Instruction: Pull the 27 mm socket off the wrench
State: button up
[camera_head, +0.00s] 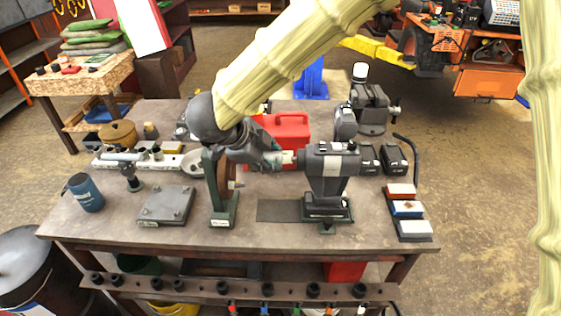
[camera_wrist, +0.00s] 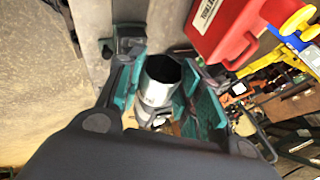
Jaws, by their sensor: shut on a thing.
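The grey wrench (camera_head: 330,165) stands in a dark holder on the workbench, its nose pointing left toward my gripper. My gripper (camera_head: 282,160) is to the left of that nose, with its fingers shut around the socket. In the wrist view, the metallic socket (camera_wrist: 158,90) sits between the two teal fingers of my gripper (camera_wrist: 160,92), its dark open mouth in sight. In the head view only a small pale part shows between the fingertips and the nose. I cannot tell whether the socket is still seated on the wrench.
A green upright stand (camera_head: 222,195) is just below my wrist. A red container (camera_head: 288,126) stands behind the gripper. A grey plate (camera_head: 167,205) and a blue can (camera_head: 86,194) are at left. Batteries (camera_head: 395,158) and a tray of coloured blocks (camera_head: 408,209) are at right.

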jog(key=s+a+r+b, duration=0.2)
jog(key=s+a+r, duration=0.2)
jog(key=s+a, duration=0.1)
jog(key=shift+s+a, duration=0.25)
jog(key=shift+s, duration=0.35)
jog(key=shift+a+p, duration=0.4)
jog(key=shift+a, duration=0.35)
jog(key=shift+r, duration=0.1)
notch_tip(320, 180, up, 9)
jog(key=p, duration=0.8)
jog(key=shift+p, duration=0.3)
